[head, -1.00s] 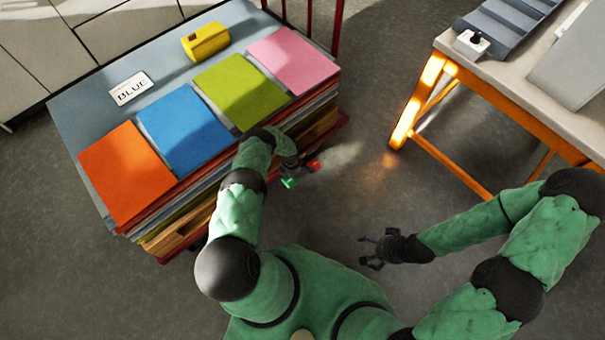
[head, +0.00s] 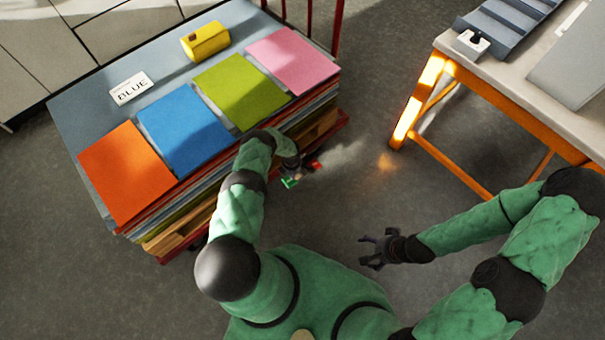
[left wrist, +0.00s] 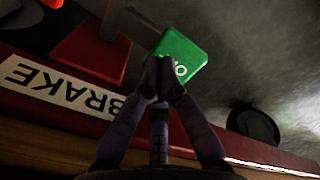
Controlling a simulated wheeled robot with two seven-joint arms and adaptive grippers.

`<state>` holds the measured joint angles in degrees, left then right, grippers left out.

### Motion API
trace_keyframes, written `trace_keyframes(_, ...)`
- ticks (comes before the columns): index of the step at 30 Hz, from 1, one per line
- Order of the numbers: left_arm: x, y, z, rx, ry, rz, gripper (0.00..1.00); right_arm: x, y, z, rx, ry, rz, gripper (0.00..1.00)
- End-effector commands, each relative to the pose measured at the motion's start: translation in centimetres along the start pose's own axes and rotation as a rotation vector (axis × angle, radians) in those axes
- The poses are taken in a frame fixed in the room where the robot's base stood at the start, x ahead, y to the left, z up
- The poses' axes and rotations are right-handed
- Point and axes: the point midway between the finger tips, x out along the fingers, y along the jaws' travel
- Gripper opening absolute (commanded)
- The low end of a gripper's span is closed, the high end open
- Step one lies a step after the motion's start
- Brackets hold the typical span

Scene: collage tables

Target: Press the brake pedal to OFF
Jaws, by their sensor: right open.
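The brake pedal has a green pad (left wrist: 181,56) with white lettering, only partly readable, and a red pad (left wrist: 92,55) beside it. In the head view the green pad (head: 290,182) and red pad (head: 315,166) stick out low beside the cart. A white BRAKE label (left wrist: 60,88) is on the red frame. My left gripper (left wrist: 160,76) has its fingertips together, overlapping the near edge of the green pad; I cannot tell whether they touch it. In the head view it is mostly hidden by its arm. My right gripper (head: 372,250) is open and empty above the floor.
An orange-legged table (head: 520,85) stands at the right. Floor between them is clear. A dark wheel (left wrist: 254,124) shows near the frame.

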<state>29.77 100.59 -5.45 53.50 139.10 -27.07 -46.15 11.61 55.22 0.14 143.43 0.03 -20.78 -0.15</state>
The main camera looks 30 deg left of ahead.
Motion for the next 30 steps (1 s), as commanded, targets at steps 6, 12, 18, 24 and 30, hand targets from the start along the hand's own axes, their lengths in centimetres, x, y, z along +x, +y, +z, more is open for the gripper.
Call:
trace_keyframes(6, 0.3, 0.1, 0.0, 0.000, 0.000, 0.001, 0.00, 0.0, 0.0, 0.0, 0.000, 0.000, 0.000, 0.86)
trace_keyframes(12, 0.5, 0.1, 0.0, 0.000, 0.000, 0.001, 0.00, 0.0, 0.0, 0.0, 0.000, 0.000, 0.000, 0.86)
trace_keyframes(18, 0.8, 0.1, 0.0, 0.000, 0.000, 0.001, 0.00, 0.0, 0.0, 0.0, 0.000, 0.000, 0.000, 0.86)
trace_keyframes(24, 1.1, 0.0, 0.0, 0.000, 0.000, 0.001, 0.00, 0.0, 0.0, 0.0, 0.000, 0.000, 0.000, 0.86)
trace_keyframes(30, 1.3, 0.1, 0.0, 0.000, 0.000, 0.001, 0.00, 0.0, 0.0, 0.0, 0.000, 0.000, 0.000, 0.86)
